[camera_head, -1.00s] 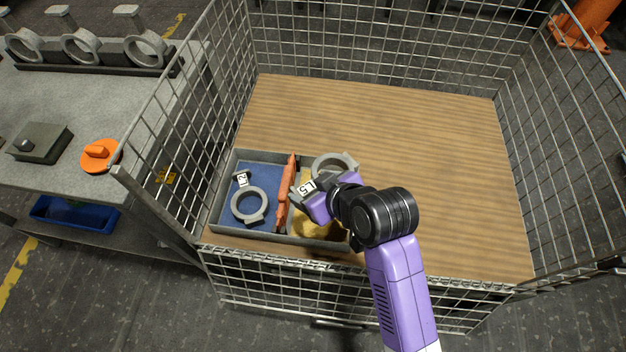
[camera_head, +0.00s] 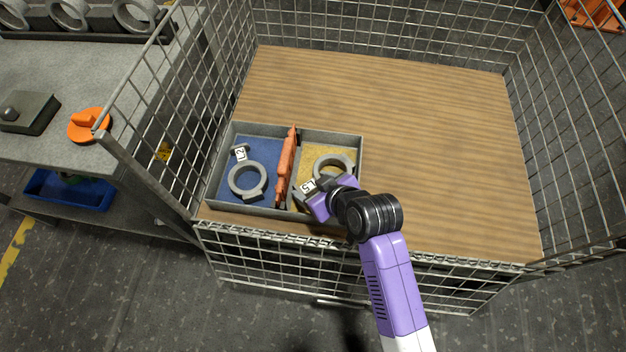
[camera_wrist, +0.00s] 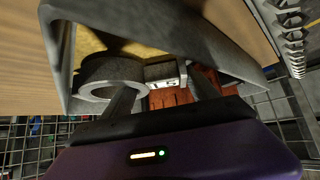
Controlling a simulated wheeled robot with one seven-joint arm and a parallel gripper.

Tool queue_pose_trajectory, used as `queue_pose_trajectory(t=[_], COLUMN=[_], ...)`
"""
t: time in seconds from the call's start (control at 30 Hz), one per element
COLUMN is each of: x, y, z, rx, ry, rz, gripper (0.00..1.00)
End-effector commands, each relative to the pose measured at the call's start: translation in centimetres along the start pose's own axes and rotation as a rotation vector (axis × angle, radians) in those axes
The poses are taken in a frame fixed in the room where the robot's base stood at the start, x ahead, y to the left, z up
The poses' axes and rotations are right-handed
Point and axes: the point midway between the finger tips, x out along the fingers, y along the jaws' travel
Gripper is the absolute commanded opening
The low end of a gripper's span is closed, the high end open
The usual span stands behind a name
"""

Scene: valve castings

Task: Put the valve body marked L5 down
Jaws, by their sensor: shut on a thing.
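The valve body marked L5 (camera_head: 346,160) is a grey ring with a neck and a white L5 tag, and it is within the yellow-floored right compartment of the grey tray (camera_head: 362,152). My gripper (camera_head: 314,196) is shut on its neck near the tag. In the wrist view the ring (camera_wrist: 112,70) shows left of the tag, between and beyond my fingers (camera_wrist: 163,100). I cannot tell whether the ring touches the yellow floor. A similar valve body marked L2 (camera_head: 236,190) lies in the blue-floored left compartment.
An orange divider (camera_head: 287,165) stands between the compartments, close left of my gripper. The tray sits in a wire mesh cage (camera_head: 160,130) on a wooden floor (camera_head: 430,130), bare behind and right. A grey bench (camera_head: 60,145) stands left, outside the cage.

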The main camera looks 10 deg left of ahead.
Motion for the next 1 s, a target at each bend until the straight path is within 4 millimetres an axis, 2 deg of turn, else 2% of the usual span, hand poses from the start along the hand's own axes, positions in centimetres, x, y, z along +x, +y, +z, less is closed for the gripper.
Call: queue_pose_trajectory(t=[0.27, 0.3, 0.33, 0.73, 0.87, 1.0], x=[0.5, 0.6, 0.6, 0.2, -1.4, -4.3], y=[0.1, 0.0, 0.0, 0.0, 0.0, 0.1], z=[0.1, 0.6, 0.6, 0.6, 0.4, 0.4], rx=[-0.003, 0.0, 0.0, 0.0, 0.002, 0.003], ry=[0.011, 0.001, 0.001, 0.001, 0.001, 0.002], rz=[0.004, 0.0, 0.0, 0.001, 0.001, 0.002], gripper=[0.0, 0.7, 0.76, 0.78, 0.78, 0.78])
